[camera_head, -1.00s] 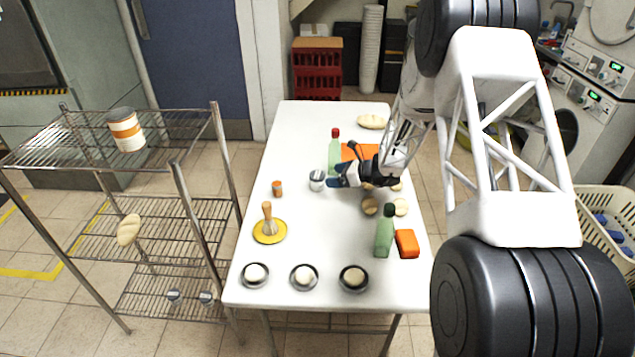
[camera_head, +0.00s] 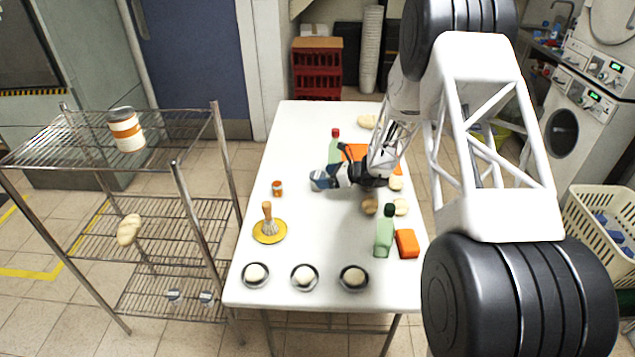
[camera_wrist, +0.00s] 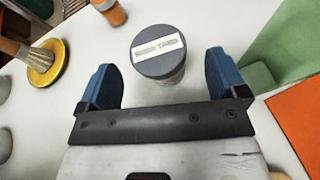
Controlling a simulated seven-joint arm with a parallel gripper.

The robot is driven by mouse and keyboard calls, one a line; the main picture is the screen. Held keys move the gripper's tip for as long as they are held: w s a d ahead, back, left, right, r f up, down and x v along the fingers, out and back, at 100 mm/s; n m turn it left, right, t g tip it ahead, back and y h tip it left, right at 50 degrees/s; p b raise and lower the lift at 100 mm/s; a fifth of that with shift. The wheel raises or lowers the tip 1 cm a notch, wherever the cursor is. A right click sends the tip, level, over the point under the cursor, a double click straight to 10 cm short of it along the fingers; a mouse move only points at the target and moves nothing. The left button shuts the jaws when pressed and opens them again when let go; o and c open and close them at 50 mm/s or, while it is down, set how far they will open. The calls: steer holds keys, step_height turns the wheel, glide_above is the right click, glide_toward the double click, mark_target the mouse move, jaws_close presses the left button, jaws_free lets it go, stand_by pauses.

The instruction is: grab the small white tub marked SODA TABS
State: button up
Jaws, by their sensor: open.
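The small tub (camera_wrist: 160,52) has a dark grey lid with a pale label; the last word looks like TABS, the first is too blurred to read. In the wrist view it stands upright on the table, at and partly between my fingertips, with a gap on both sides. My gripper (camera_wrist: 160,62) is open and empty, with blue fingers.
On the white table (camera_head: 310,235), an orange-capped jar (camera_head: 277,188), a brush on a yellow dish (camera_head: 270,237) and a green bottle (camera_head: 335,148) stand near. Another green bottle (camera_head: 384,235) and an orange box (camera_head: 406,243) are nearer. Small bowls line the front edge.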

mark_target(317, 177)
steer(key=shift+x, duration=2.1)
steer(key=shift+c, duration=0.2)
steer(key=c, duration=1.1)
steer(key=shift+r, duration=5.05)
